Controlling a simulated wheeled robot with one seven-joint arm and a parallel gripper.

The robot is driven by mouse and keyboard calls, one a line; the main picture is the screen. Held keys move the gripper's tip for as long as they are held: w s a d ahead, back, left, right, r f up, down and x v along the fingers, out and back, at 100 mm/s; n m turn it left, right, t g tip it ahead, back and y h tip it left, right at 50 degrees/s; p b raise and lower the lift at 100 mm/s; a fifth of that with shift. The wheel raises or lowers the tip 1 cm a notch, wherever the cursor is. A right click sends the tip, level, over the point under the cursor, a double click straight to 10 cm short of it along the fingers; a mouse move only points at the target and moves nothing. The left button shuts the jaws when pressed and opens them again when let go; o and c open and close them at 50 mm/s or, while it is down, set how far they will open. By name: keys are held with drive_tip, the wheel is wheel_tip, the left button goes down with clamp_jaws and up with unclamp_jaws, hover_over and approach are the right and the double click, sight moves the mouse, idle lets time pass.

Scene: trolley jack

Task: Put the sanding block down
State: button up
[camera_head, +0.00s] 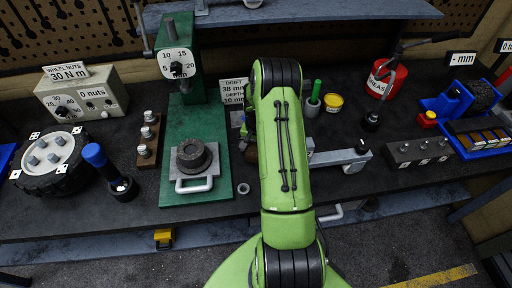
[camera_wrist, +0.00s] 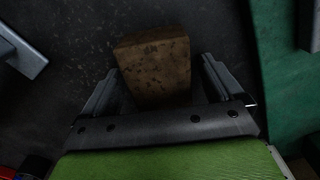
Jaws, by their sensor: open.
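The sanding block, a worn brown block with dark specks, shows in the wrist view (camera_wrist: 154,62) between the two fingers of my gripper (camera_wrist: 158,82). The fingers are open, with a dark gap beside the block on each side. The block is over the dark bench top; I cannot tell whether it rests on it. In the head view only a small brown part of the block (camera_head: 250,153) shows left of my green arm, which hides most of my gripper.
The green press base (camera_head: 192,140) stands to the left of the block. A grey metal bar (camera_head: 337,157) lies to the right. A green-handled tool in a cup (camera_head: 313,100) and a yellow tin (camera_head: 333,102) stand behind. Bare dark bench (camera_head: 405,125) lies further right.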

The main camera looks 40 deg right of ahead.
sight(256, 146)
drive_tip(key=a+r+n+t, duration=0.1)
drive_tip(key=a+r, duration=0.2)
drive_tip(key=r, duration=0.7)
drive_tip(key=a+r+n, duration=0.1)
drive_tip(key=a+r, duration=0.2)
drive_tip(key=r, duration=0.7)
drive_tip(key=s+a+r+n+t+h, duration=0.1)
drive_tip(key=s+a+r+n, duration=0.25)
drive_tip(key=a+r, duration=0.5)
drive_tip(key=s+a+r+n+t, duration=0.1)
drive_tip(key=s+a+n, duration=0.2)
drive_tip(key=s+a, duration=0.2)
drive_tip(key=s+a+r+n+t+y, duration=0.1)
drive_tip(key=s+a+r+n+t, duration=0.1)
drive_tip(key=s+a, duration=0.4)
drive_tip(key=s+n, duration=0.1)
drive_tip(key=s, duration=0.4)
drive_tip(key=shift+t, duration=0.3)
